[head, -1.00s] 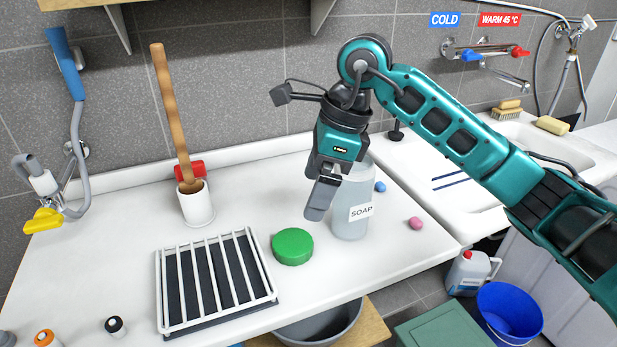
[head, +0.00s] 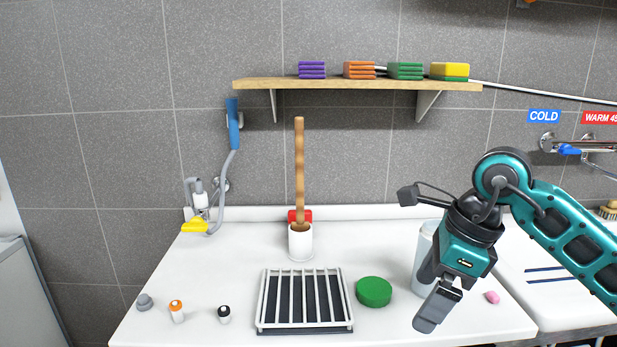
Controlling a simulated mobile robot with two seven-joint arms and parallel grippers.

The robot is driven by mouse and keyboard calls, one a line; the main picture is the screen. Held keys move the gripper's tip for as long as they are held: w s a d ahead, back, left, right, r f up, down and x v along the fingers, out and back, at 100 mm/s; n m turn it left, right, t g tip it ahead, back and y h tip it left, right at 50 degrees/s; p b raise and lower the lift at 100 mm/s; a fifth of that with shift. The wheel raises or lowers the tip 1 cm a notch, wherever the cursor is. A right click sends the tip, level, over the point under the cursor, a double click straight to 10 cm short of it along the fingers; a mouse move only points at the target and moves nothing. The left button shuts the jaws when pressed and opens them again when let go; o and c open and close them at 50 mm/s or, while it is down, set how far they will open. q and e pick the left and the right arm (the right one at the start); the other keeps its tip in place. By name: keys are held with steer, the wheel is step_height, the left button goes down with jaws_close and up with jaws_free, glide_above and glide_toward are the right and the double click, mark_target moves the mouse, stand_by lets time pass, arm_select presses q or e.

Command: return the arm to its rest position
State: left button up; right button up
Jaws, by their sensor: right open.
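My right arm comes in from the right in the head view, and its gripper (head: 437,305) points down and to the left over the white counter. The gripper is open and nothing shows between its fingers. It stands in front of the pale soap container (head: 425,252) and hides part of it, including its label; I cannot tell whether they touch. A round green lid (head: 373,292) lies on the counter to the left of the gripper. My left gripper is not in view.
A white rack (head: 303,326) lies on the counter, with a wooden-handled brush in a white holder (head: 300,243) behind it. Small bottles (head: 177,311) stand at the left. A pink piece (head: 492,297) lies right of the gripper. A shelf (head: 350,85) with sponges hangs above.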

steer(key=s+a+m+g+y, duration=0.2)
steer(key=s+a+y, duration=0.2)
steer(key=a+y, duration=0.3)
steer(key=s+a+m+g+y, duration=0.1)
steer(key=s+a+m+y, duration=0.1)
steer(key=s+a+y, duration=0.5)
steer(key=w+d+f+m+t+h, duration=0.35)
steer(key=m+t, duration=0.35)
steer(key=m, duration=0.4)
steer(key=w+d+f+m+t+h, duration=0.2)
steer(key=f+m+t, duration=0.3)
steer(key=m, duration=0.5)
steer(key=w+d+f+m+t+h, duration=0.2)
steer(key=w+d+f+m+t, duration=0.1)
steer(key=m+t, duration=0.65)
steer(key=s+d+f+m+g+h, duration=0.3)
steer(key=s+f+m, duration=0.3)
steer(key=f, duration=0.3)
steer(key=s+d+f+m+g+h, duration=0.3)
steer(key=s+f+m+g, duration=0.3)
steer(key=f, duration=0.4)
steer(key=shift+s+f+m+h, duration=0.35)
steer(key=shift+s+h, duration=0.3)
steer(key=shift+h, duration=0.2)
